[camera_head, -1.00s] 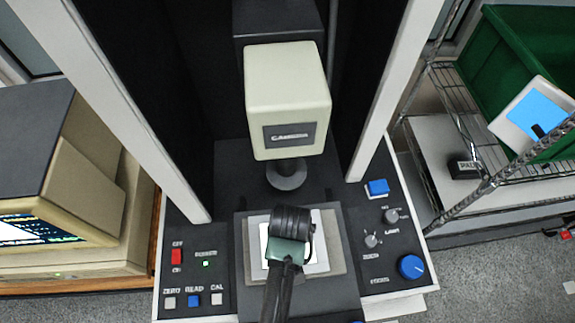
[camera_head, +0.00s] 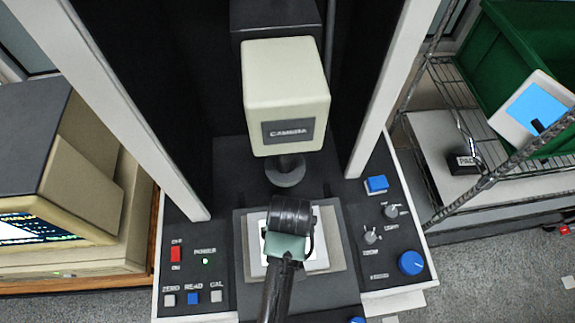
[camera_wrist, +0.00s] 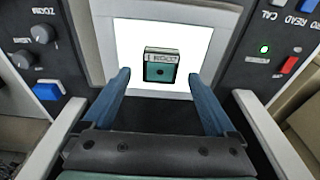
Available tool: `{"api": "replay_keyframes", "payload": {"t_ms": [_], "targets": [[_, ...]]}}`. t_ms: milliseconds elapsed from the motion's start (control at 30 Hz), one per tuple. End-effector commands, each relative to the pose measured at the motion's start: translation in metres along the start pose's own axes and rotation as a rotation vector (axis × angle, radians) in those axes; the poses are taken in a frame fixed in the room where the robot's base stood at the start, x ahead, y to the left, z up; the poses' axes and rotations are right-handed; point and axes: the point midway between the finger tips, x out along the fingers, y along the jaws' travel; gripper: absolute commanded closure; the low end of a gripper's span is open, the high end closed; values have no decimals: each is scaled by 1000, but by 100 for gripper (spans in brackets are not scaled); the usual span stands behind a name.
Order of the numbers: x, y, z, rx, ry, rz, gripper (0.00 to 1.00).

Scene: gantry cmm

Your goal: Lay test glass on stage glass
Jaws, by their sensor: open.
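The stage glass is a bright white lit square (camera_wrist: 195,46) in a pale frame, seen in the wrist view. In the head view its edge (camera_head: 321,255) shows beside my arm. The test glass, a small dark green block with a pale label strip (camera_wrist: 160,68), shows over the lit square in the wrist view, apparently lying flat on it. My gripper (camera_wrist: 160,77) is open, its blue fingers on either side of the block with visible gaps. In the head view my wrist hides the block and the fingers.
The camera head (camera_head: 287,100) hangs just behind my wrist, with its round lens (camera_head: 286,172) low over the stage. Knobs and a blue button (camera_head: 376,184) lie right; a red switch (camera_head: 176,254) lies left. White columns flank the stage. A wire shelf stands at right.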

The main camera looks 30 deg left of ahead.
Motion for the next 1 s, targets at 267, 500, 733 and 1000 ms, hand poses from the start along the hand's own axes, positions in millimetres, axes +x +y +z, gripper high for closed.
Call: {"api": "replay_keyframes", "payload": {"t_ms": [267,500,733,1000], "targets": [[-58,0,-2,0,6,2,8],[-89,0,-1,0,2,0,8],[-95,0,0,0,0,0,8],[-94,0,0,0,-1,0,8]]}}
